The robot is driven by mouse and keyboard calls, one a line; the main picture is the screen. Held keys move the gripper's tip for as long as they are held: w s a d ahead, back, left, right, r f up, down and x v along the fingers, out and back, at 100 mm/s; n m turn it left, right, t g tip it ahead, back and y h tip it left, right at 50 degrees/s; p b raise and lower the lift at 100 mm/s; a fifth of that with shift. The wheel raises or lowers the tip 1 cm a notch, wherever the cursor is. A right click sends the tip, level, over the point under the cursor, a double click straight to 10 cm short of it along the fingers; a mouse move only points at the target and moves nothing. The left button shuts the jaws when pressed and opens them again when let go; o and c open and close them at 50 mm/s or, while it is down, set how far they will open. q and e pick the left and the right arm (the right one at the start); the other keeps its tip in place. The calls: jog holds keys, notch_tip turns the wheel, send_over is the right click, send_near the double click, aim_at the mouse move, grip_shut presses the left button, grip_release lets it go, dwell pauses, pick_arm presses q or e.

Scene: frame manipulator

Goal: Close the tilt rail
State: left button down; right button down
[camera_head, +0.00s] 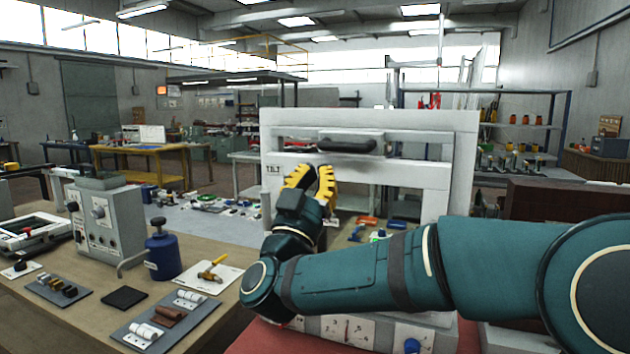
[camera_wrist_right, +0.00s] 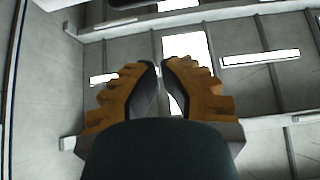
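A white upright frame (camera_head: 463,125) stands in the middle of the head view. A white crossbar with a small black label (camera_head: 272,170) spans it, and I take this as the tilt rail (camera_head: 400,173). A dark handle (camera_head: 347,146) sits just above the crossbar. My right gripper (camera_head: 315,172), with yellow fingers, points up in front of the crossbar, below and left of the handle. Its fingers are a little apart and nothing shows between them. In the right wrist view the gripper (camera_wrist_right: 161,66) also looks narrowly open, against the ceiling. I cannot tell whether it touches the crossbar. My left gripper is not in view.
My right arm covers the lower frame. Shelves (camera_head: 520,130) stand behind at right.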

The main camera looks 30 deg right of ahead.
aim_at(338, 147)
jog(key=shift+w+d+r, duration=0.6)
jog(key=shift+w+d, duration=0.45)
jog(key=shift+d, duration=0.1)
jog(key=shift+w+d+r, duration=0.55)
jog(key=shift+w+d, duration=0.45)
jog(key=shift+d, duration=0.2)
jog(key=shift+w+d+r, duration=0.6)
jog(key=shift+w+d, duration=0.45)
jog(key=shift+d, duration=0.1)
jog(key=shift+p, duration=0.3)
jog(key=shift+g+y, duration=0.4)
jog(key=shift+y, duration=0.1)
jog(key=w+d+p, duration=0.1)
jog(key=w+d+r+p, duration=0.1)
jog(key=d+p, duration=0.1)
jog(key=shift+w+d+r, duration=0.1)
jog(key=shift+w+d, duration=0.1)
jog(key=shift+w, duration=0.2)
